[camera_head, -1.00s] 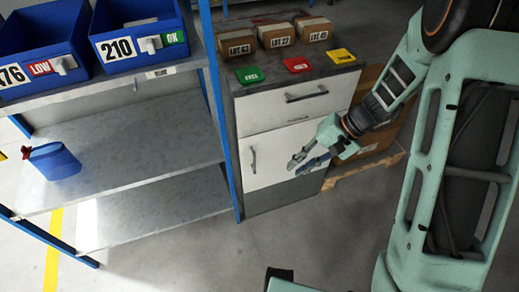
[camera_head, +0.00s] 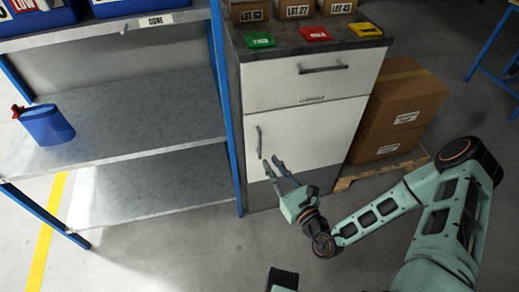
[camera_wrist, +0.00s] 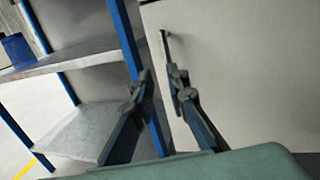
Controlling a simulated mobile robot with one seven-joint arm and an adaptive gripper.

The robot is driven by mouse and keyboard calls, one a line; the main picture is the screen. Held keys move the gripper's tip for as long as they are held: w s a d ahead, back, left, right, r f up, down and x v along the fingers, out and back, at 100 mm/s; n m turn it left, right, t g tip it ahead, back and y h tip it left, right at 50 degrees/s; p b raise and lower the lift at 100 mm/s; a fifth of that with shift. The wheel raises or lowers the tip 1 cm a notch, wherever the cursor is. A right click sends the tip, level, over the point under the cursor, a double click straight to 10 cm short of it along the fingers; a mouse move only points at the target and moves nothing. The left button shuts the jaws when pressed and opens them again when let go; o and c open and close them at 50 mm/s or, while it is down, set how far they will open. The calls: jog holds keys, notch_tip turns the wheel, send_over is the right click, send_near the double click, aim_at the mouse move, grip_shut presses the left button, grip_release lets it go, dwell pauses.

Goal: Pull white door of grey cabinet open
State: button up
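The grey cabinet (camera_head: 232,110) stands right of the shelf rack, with a white drawer (camera_head: 280,83) above a white door (camera_head: 312,130). The door looks closed. Its dark vertical handle (camera_head: 259,142) is near the door's left edge and also shows in the wrist view (camera_wrist: 165,47). My gripper (camera_head: 272,167) is open and empty, just below the handle in the head view. In the wrist view my gripper (camera_wrist: 160,78) has its fingers spread below the handle, which lies beyond the right fingertip. I see no contact with the handle.
A blue-framed shelf rack (camera_head: 140,155) stands close on the left, with a blue container (camera_head: 47,125) on its middle shelf. Cardboard boxes (camera_head: 398,110) sit on a pallet at the right. The floor (camera_head: 190,250) in front is clear.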

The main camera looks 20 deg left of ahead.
aim_at(260, 144)
jog(key=shift+m+t+h, duration=0.3)
jog(key=shift+m+h, duration=0.1)
jog(key=shift+m, duration=0.1)
jog(key=b+x, duration=0.1)
jog(key=x, duration=0.2)
jog(key=b+x, duration=0.1)
jog(key=x, duration=0.3)
jog(key=f+b+x, duration=0.1)
jog(key=x, duration=0.2)
jog(key=shift+w, duration=0.5)
jog(key=shift+r, duration=0.1)
grip_shut()
jog(key=shift+s+d, duration=0.1)
jog(key=shift+s, duration=0.05)
